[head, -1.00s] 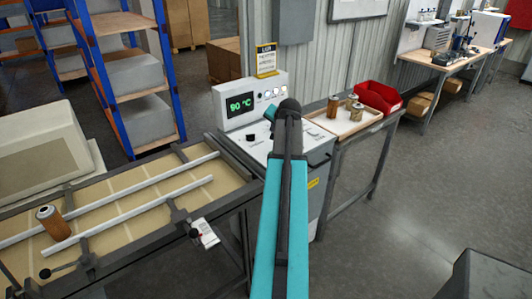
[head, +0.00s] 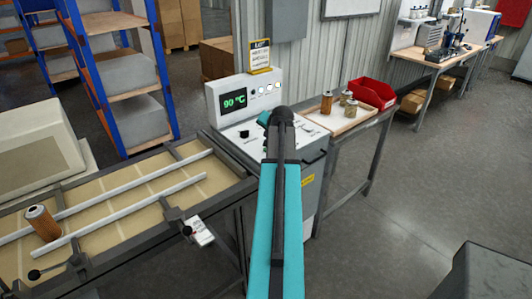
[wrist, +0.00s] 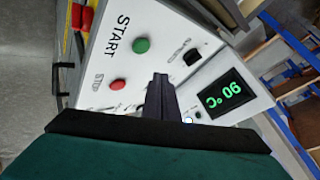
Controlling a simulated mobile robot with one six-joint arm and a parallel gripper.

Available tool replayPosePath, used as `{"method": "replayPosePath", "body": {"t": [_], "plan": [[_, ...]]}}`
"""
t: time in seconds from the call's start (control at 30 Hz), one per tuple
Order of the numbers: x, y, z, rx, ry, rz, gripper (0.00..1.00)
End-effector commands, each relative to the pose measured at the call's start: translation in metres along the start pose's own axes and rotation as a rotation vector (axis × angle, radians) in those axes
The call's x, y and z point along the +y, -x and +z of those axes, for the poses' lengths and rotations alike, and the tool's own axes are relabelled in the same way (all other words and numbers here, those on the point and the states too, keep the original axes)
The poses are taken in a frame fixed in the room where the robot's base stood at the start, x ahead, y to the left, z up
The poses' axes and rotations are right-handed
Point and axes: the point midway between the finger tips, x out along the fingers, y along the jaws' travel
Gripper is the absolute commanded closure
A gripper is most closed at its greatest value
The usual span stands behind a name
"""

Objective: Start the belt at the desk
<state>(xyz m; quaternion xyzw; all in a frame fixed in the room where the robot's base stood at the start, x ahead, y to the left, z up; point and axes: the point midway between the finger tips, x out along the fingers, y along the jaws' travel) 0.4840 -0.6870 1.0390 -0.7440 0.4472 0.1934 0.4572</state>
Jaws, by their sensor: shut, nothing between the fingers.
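The control desk (head: 240,125) stands ahead, with a lit green 90 °C display (head: 234,101). In the wrist view the panel carries a green button (wrist: 141,46) beside the word START and a red button (wrist: 118,84) beside STOP. My gripper (wrist: 160,82) is shut and empty, its dark fingertips over the panel near both buttons. I cannot tell whether it touches the panel. In the head view my arm hides the gripper and part of the panel. The belt (head: 110,205) lies at left with an orange-brown cartridge (head: 42,223) upright near its rails.
A side table (head: 348,122) right of the desk holds several cartridges and a red bin (head: 375,94). A black knob (wrist: 192,57) sits on the panel near the display. A blue-framed rack (head: 120,75) stands behind the belt. Open floor lies at right.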

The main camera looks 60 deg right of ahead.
Motion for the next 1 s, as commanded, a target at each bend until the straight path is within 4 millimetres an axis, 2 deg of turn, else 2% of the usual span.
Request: {"method": "replayPosePath", "body": {"t": [0.2,0.4,1.0], "plan": [[0.012,-0.017,0.013,0.0,0.0,0.0,1.0],[0.018,-0.026,0.019,0.0,0.0,-0.001,1.0],[0.019,-0.028,0.021,-0.001,0.001,-0.001,1.0]]}}
